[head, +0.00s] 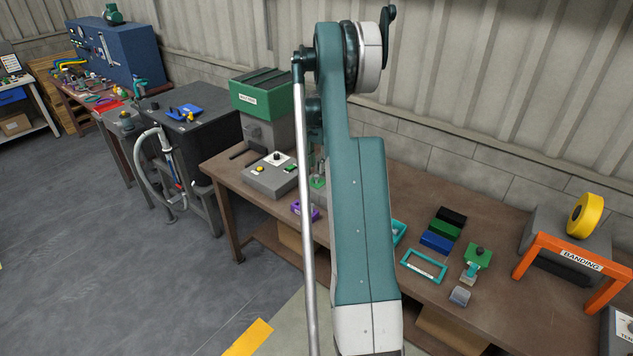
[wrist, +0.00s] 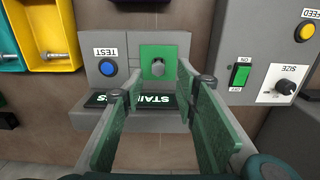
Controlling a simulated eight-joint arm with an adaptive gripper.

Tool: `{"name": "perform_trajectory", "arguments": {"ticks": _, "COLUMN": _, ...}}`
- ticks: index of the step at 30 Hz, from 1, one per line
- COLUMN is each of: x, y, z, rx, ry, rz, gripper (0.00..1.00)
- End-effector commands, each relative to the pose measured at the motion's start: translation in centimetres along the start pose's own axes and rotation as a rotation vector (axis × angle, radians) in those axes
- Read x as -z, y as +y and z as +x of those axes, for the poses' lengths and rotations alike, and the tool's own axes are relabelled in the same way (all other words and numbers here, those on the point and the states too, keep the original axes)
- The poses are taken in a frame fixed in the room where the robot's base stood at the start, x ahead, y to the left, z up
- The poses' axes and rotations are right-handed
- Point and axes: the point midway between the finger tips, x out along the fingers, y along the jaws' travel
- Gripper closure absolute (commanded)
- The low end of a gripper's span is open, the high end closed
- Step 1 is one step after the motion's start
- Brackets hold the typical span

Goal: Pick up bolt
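In the wrist view, a small grey round-headed piece (wrist: 158,68) stands on a green square plate (wrist: 172,53) on a grey fixture (wrist: 109,85). In the head view my arm hides the gripper and part of this area.
The fixture has a blue TEST button (wrist: 107,68). A grey control box (wrist: 270,60) stands to its right. A yellow bin (wrist: 45,35) lies upper left. In the head view the brown bench (head: 480,215) also bears a purple tray (head: 297,209) and an orange banding frame (head: 570,256).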

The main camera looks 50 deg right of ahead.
Motion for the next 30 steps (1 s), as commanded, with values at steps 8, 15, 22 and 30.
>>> {"name": "perform_trajectory", "arguments": {"ticks": 8, "x": 0.0, "y": 0.0, "z": 1.1, "rx": 0.0, "ry": 0.0, "rz": 0.0, "gripper": 0.7}}
{"name": "perform_trajectory", "arguments": {"ticks": 15, "x": 0.0, "y": 0.0, "z": 1.2, "rx": 0.0, "ry": 0.0, "rz": 0.0, "gripper": 0.7}}
{"name": "perform_trajectory", "arguments": {"ticks": 22, "x": 0.0, "y": 0.1, "z": 2.7, "rx": 0.0, "ry": 0.0, "rz": 0.0, "gripper": 0.7}}
{"name": "perform_trajectory", "arguments": {"ticks": 30, "x": -0.1, "y": 0.3, "z": 5.6, "rx": 0.0, "ry": 0.0, "rz": 0.0, "gripper": 0.7}}
